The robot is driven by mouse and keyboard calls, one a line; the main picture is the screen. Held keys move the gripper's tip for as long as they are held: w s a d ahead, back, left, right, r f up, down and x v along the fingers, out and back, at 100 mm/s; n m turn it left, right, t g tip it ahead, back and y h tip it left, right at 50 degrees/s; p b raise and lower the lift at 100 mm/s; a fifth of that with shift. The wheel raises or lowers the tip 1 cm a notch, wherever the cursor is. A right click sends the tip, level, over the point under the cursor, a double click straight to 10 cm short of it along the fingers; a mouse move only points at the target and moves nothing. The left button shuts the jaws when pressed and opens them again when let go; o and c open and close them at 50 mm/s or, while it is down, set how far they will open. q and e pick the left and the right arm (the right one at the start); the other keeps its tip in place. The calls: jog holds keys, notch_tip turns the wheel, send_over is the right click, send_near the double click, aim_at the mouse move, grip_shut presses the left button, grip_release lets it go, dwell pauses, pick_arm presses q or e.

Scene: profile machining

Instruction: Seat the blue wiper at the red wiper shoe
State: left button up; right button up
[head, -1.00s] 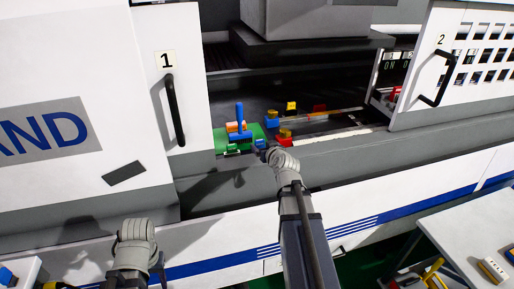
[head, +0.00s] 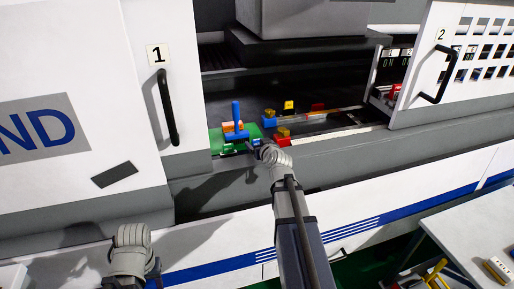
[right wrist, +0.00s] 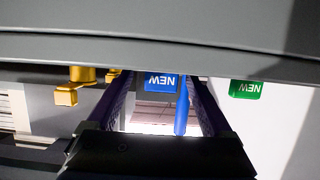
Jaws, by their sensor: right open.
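The blue wiper, marked NEW, shows in the right wrist view (right wrist: 162,82), with the text upside down. A blue upright rod on a blue base (head: 236,122) stands at the green tray (head: 217,140) inside the machine opening. My right gripper (head: 250,146) is at the tray's front right; its purple fingers (right wrist: 160,110) are open on either side of the blue part, and I see no grip on it. A red block with a yellow top (head: 283,138) sits just right of it; another red part (head: 318,107) lies farther back. I cannot tell which is the red wiper shoe.
A green block marked NEW (right wrist: 246,89) is right of the fingers, and a yellow part (right wrist: 75,88) is left. Door 1 (head: 160,90) and door 2 (head: 440,70) flank the opening. A grey sill (head: 350,150) runs along its front.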

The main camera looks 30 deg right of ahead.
aim_at(255, 141)
jog(key=b+x, duration=0.1)
jog(key=x, duration=0.3)
jog(key=shift+w+f, duration=0.25)
jog(key=shift+w, duration=0.05)
jog(key=shift+c, duration=0.5)
grip_shut()
jog(key=shift+r, duration=0.1)
notch_tip(255, 141, up, 10)
jog(key=p, duration=0.9)
jog(key=shift+p, duration=0.35)
jog(key=shift+s+a, duration=0.1)
